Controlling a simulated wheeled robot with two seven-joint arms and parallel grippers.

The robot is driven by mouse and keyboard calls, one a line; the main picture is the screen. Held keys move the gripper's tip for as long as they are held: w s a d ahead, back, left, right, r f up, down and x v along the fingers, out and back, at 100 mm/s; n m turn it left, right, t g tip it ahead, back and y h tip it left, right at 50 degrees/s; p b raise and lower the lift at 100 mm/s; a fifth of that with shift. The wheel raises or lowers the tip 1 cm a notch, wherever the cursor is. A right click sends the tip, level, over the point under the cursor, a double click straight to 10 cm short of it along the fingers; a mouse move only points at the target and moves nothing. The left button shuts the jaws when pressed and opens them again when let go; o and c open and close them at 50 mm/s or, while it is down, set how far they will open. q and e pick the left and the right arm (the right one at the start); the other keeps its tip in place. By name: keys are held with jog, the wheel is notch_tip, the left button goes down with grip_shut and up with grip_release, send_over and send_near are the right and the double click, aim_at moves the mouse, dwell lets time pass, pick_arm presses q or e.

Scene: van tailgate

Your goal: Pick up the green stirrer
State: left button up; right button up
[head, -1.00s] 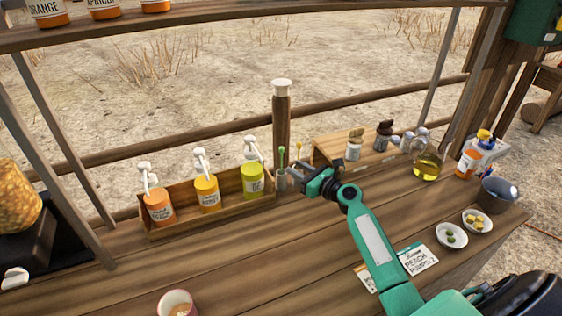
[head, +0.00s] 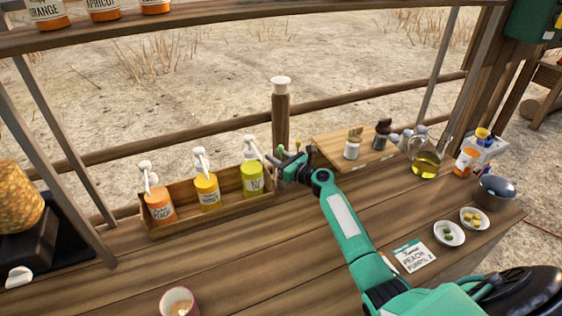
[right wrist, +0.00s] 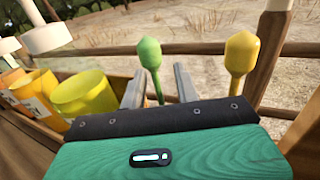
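The green stirrer (right wrist: 150,55) stands upright in the right wrist view, its rounded head above the fingers and its stem between them. My right gripper (right wrist: 159,88) is open, with a finger on either side of the stem and gaps showing. The yellow stirrer (right wrist: 241,55) stands to the right, outside the fingers. In the head view my right gripper (head: 281,166) is at the stirrers' spot beside the bottle rack and hides most of them and their cup. My left gripper is not in view.
A wooden rack (head: 175,231) with several pump bottles stands just left of the gripper. A post with a pale cap (head: 281,110) rises behind it. A wooden board (head: 375,157) with small jars is to the right. The front middle counter is mostly clear.

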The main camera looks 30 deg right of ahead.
grip_shut()
